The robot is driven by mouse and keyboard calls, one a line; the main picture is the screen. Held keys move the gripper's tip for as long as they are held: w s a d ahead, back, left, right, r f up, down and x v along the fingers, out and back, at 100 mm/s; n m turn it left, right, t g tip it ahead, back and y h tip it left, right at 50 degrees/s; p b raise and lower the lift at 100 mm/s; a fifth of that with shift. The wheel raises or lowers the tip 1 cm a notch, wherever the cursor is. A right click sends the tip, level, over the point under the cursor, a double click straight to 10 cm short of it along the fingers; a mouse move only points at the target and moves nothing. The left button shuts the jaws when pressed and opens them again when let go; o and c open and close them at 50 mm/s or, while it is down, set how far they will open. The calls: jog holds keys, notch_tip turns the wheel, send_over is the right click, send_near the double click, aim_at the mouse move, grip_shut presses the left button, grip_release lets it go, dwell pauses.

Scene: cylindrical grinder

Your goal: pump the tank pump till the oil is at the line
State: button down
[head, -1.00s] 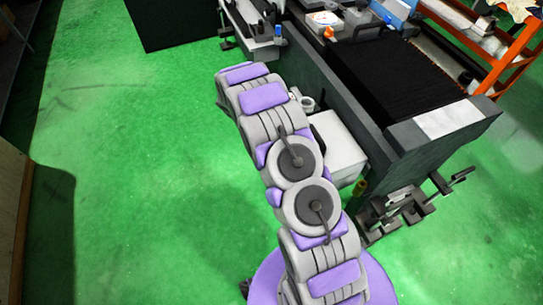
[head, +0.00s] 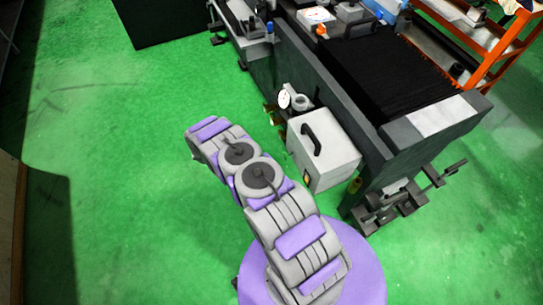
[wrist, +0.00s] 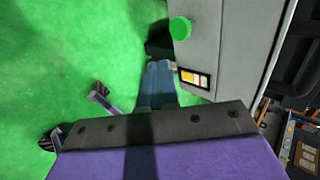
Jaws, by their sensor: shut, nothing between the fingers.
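A pale grey box (head: 325,150) with a black handle on top stands on the floor beside the machine; it looks like the tank. A round dial (head: 285,98) and a grey cylindrical part (head: 301,102) are behind it. In the wrist view a pale grey housing (wrist: 232,50) carries a green round knob (wrist: 180,29) and a small framed orange-and-white panel (wrist: 194,78). I cannot make out an oil level or line. My gripper (wrist: 158,72) is shut and empty, its blue-grey fingers just left of that panel. In the head view my arm hides the gripper.
The dark machine bed (head: 345,110) runs along the box's right side. Dark metal brackets (head: 385,205) stick out at its near end. An orange rack (head: 500,50) stands at the far right. Green floor (head: 110,150) is open on the left.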

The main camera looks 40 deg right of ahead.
aim_at(285, 156)
jog(key=shift+a+f, duration=0.15)
jog(key=shift+a, duration=0.05)
jog(key=shift+d, duration=0.1)
jog(key=d+r+b+x, duration=0.1)
jog(key=r+x, duration=0.1)
jog(key=x, duration=1.1)
jog(key=shift+s+d+b, duration=0.2)
jog(key=shift+d+b, duration=0.2)
jog(key=shift+d, duration=0.1)
